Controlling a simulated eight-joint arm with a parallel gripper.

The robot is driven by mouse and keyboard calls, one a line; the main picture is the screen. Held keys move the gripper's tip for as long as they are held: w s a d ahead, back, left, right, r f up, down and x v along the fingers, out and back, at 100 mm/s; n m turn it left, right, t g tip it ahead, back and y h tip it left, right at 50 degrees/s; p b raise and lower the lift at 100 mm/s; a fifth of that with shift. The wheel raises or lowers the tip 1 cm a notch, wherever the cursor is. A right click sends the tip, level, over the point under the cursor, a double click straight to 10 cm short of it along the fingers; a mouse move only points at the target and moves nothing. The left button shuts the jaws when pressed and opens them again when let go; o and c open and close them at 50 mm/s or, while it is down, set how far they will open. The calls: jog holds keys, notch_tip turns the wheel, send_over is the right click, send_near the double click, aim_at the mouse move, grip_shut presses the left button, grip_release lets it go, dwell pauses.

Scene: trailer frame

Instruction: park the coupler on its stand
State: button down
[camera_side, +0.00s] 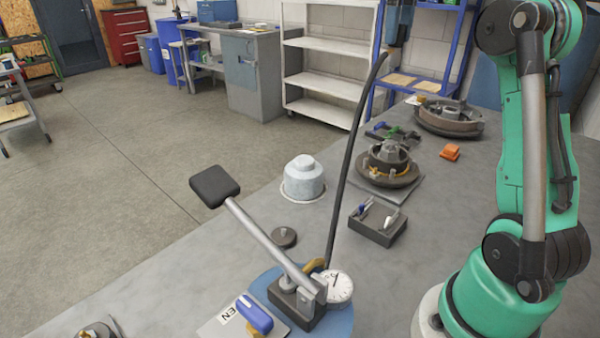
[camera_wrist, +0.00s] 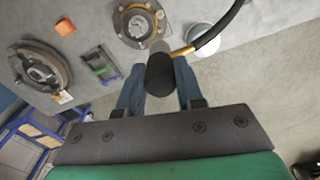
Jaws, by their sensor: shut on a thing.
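The coupler (camera_wrist: 160,74) is a black cylinder with a brass fitting at its side and a black hose (camera_wrist: 220,27). My gripper (camera_wrist: 160,66) is shut on it, with one blue finger on each side. In the side view my gripper (camera_side: 397,30) shows only as blue fingers at the top edge, high above the bench; the coupler is hardly visible there. The hose (camera_side: 350,155) runs from there down to a blue-based unit with a lever (camera_side: 262,240) and a gauge (camera_side: 339,288). I cannot tell which thing is the stand; a grey-white stepped cylinder (camera_side: 303,180) stands on the bench.
A hub on a plate (camera_side: 388,168), a dark box with small items (camera_side: 377,222), an orange block (camera_side: 450,152) and a brake drum (camera_side: 449,117) stand on the bench. A dark disc (camera_side: 284,237) lies in front of the grey-white cylinder. Bench left of the drum holds small green parts.

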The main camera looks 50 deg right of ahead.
jog(key=w+a+f+n, duration=0.2)
jog(key=w+a+f, duration=0.2)
jog(key=a+f, duration=0.4)
jog(key=w+a+f+n, duration=0.35)
jog(key=a+f, duration=0.35)
jog(key=a, duration=0.3)
jog(key=shift+n, duration=0.25)
jog(key=shift+s+a+f, duration=0.4)
jog(key=shift+a+f, duration=0.55)
jog(key=shift+f, duration=0.7)
jog(key=shift+s+a+f, duration=0.45)
jog(key=shift+a+f, duration=0.5)
jog(key=shift+f, duration=0.7)
jog(key=shift+s+a+f, duration=0.4)
jog(key=shift+a+f, duration=0.55)
jog(key=shift+f, duration=0.7)
jog(key=shift+f, duration=0.9)
jog(key=shift+c, duration=0.4)
grip_release()
